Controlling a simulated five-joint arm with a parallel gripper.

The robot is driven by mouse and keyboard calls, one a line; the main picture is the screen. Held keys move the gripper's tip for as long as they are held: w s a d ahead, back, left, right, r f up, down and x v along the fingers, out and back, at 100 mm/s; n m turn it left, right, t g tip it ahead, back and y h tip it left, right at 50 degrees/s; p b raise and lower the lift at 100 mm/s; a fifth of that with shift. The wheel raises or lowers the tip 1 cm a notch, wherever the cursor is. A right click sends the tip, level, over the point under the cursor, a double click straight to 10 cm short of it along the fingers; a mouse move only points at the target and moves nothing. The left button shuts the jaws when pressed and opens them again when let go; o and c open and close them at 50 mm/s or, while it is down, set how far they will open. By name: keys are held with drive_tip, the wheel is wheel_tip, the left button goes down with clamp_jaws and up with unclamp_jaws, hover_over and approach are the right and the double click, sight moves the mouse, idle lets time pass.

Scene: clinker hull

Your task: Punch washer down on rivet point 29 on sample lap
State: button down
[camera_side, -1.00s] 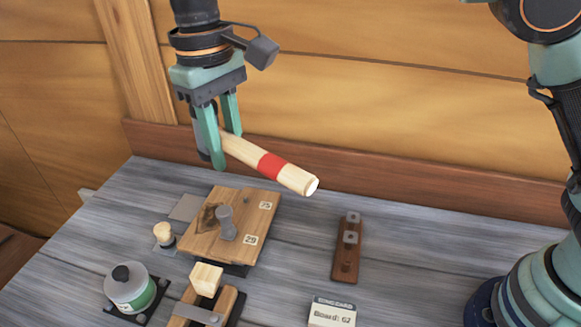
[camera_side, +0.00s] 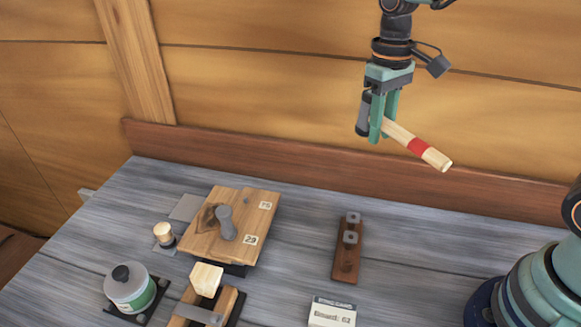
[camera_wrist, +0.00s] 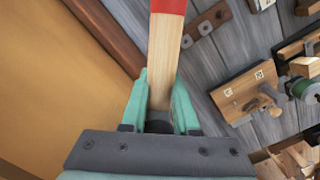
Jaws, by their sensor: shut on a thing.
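My gripper (camera_side: 381,136) is shut on the wooden handle of a hammer (camera_side: 405,138) with a red band and a dark head. It holds the hammer high above the bench, to the right of the sample lap. The handle also shows between the jaws in the wrist view (camera_wrist: 163,55). The sample lap (camera_side: 200,237) is a wooden board with two number labels. The nearer label (camera_side: 251,240) appears to read 29. A grey punch-like piece (camera_side: 225,222) stands on the board left of that label. The washer and rivet point cannot be made out.
A dark wooden strip (camera_side: 346,265) with grey pieces lies right of the lap. The bench between lap and strip is clear.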

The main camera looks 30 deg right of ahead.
drive_tip(key=s+d+f, duration=0.1)
drive_tip(key=s+d, duration=0.2)
drive_tip(key=d, duration=0.1)
drive_tip(key=m, duration=0.5)
hover_over(302, 260)
wheel_tip(302, 260, down, 9)
drive_tip(key=shift+w+a+f, duration=0.1)
drive_tip(key=shift+f, duration=1.95)
drive_tip(key=shift+w+a+f, duration=0.1)
drive_tip(key=shift+f, duration=1.95)
drive_tip(key=shift+f, duration=0.35)
drive_tip(key=c, duration=0.6)
unclamp_jaws()
drive_tip(key=shift+s, duration=0.1)
drive_tip(key=shift+r, duration=3.95)
